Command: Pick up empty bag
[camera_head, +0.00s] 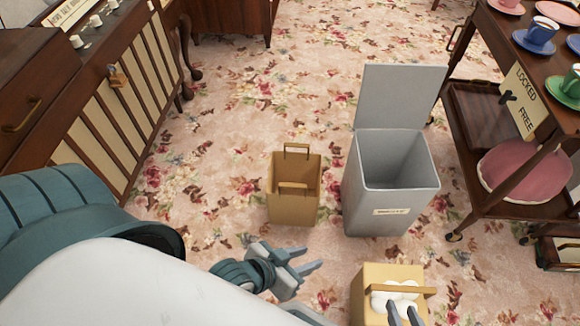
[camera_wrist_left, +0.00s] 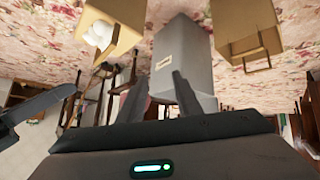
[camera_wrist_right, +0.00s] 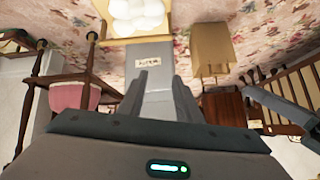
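The empty brown paper bag (camera_head: 281,207), with upright handles, stands open on the carpet left of the grey bin. It also shows at the upper right of the left wrist view (camera_wrist_left: 238,18) and in the right wrist view (camera_wrist_right: 211,45). My left gripper (camera_head: 306,259) is open and empty, nearer to me than the bag and apart from it. My right gripper (camera_head: 402,308) has its fingers apart, over the near side of a second brown bag (camera_head: 368,308) with white round items (camera_head: 397,292) inside. I see nothing between its fingers.
The grey bin (camera_head: 391,209), lid up, stands close right of the empty bag. A dark trolley (camera_head: 525,209) with cups and a pink cushion (camera_head: 522,170) is at the right. A wooden cabinet (camera_head: 98,128) is at the left. Carpet behind the bag is clear.

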